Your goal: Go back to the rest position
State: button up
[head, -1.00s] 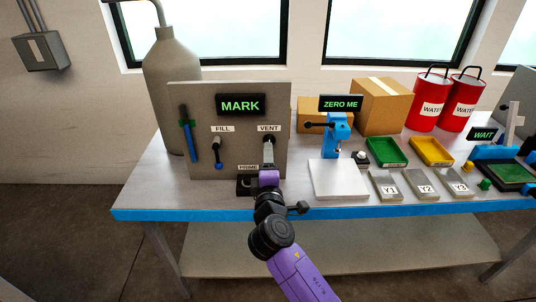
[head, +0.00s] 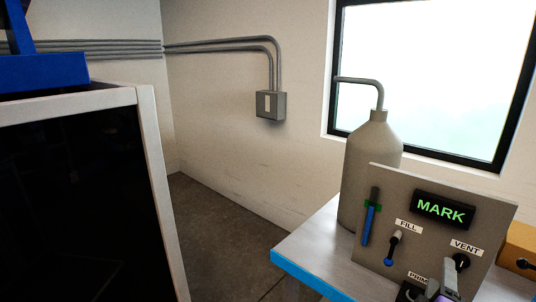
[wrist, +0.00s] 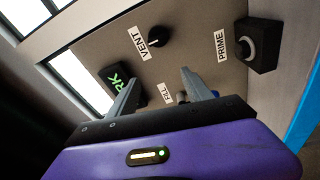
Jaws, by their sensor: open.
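My gripper (wrist: 160,92) is open in the wrist view, its two grey fingers spread toward the grey control panel (wrist: 200,22). Nothing shows between the fingers except the panel behind, with part of the FILL label. In the head view my gripper (head: 446,282) is only partly visible at the bottom right, in front of the panel (head: 490,215) below the VENT knob. The black VENT knob (wrist: 158,43) stands apart from the fingers in the wrist view.
The panel's display (head: 441,209) reads MARK. A grey tank (head: 368,170) stands behind the panel. A dark cabinet (head: 80,200) fills the left; floor shows between.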

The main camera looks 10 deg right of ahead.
jog(key=s+a+f+m+t+y, duration=0.1)
jog(key=s+a+f+t+y, duration=0.1)
jog(key=s+a+y, duration=0.45)
jog(key=s+a+f+m+t+y, duration=0.1)
jog(key=s+a+f+t+y, duration=0.15)
jog(key=a, duration=0.75)
jog(key=s+a+m+g+y, duration=0.1)
jog(key=s+a, duration=0.3)
jog(key=s, duration=0.8)
jog(key=s+a+m+g+y, duration=0.1)
jog(key=s+a+m+y, duration=0.2)
jog(key=s, duration=1)
jog(key=shift+a+f+m+g, duration=0.4)
jog(key=shift+a+m, duration=0.2)
jog(key=shift+a, duration=0.6)
jog(key=shift+c, duration=0.2)
